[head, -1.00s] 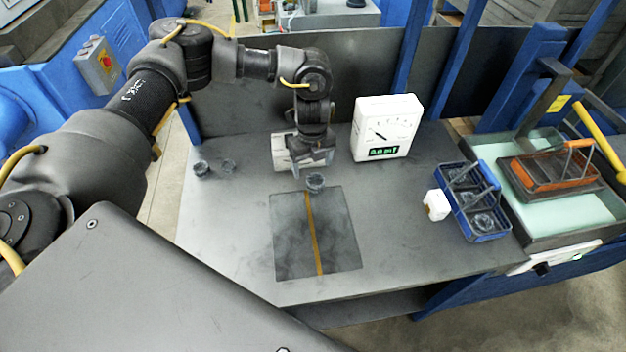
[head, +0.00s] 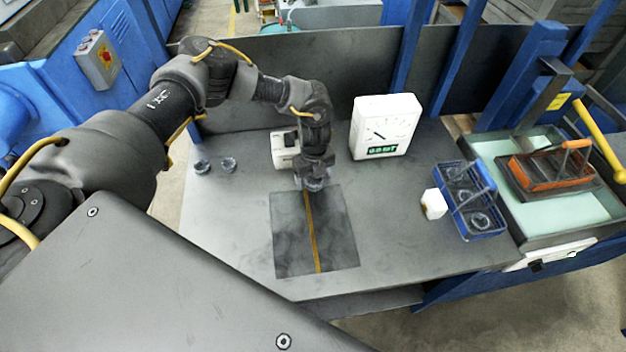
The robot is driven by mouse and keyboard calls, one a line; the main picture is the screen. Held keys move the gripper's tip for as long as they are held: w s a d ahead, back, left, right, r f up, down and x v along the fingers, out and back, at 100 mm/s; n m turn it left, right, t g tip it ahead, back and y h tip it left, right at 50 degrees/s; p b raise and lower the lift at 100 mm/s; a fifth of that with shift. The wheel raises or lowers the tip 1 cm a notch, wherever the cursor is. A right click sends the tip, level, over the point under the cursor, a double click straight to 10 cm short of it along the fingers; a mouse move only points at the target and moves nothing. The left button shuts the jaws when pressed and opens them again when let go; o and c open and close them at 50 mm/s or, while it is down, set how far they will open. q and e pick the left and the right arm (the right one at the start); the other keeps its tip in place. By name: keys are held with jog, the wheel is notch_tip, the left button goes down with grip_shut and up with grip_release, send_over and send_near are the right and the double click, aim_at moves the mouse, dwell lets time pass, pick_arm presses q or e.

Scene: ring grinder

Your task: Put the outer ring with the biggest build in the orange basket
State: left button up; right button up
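The orange basket (head: 552,182) stands at the right on a pale green surface. My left gripper (head: 314,181) points down at the far edge of the dark mat. A dark ring (head: 315,186) is right at its fingertips and partly hidden by them; I cannot tell whether the fingers are closed on it. Two more dark rings, one (head: 202,166) and another beside it (head: 228,164), sit on the table's left part. The blue basket (head: 483,232) holds dark rings (head: 479,221). My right gripper is not in view.
A white gauge box (head: 385,127) with a dial and green display stands behind the mat (head: 290,245), which has a yellow stripe. A white device (head: 283,150) stands behind the gripper. A small white block (head: 433,204) sits by the blue basket. The table's front middle is clear.

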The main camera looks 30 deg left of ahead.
pick_arm(q)
jog(key=shift+w, duration=0.1)
jog(key=c, duration=1.2)
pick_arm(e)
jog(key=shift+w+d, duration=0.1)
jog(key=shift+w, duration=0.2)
pick_arm(q)
jog(key=shift+r, duration=0.1)
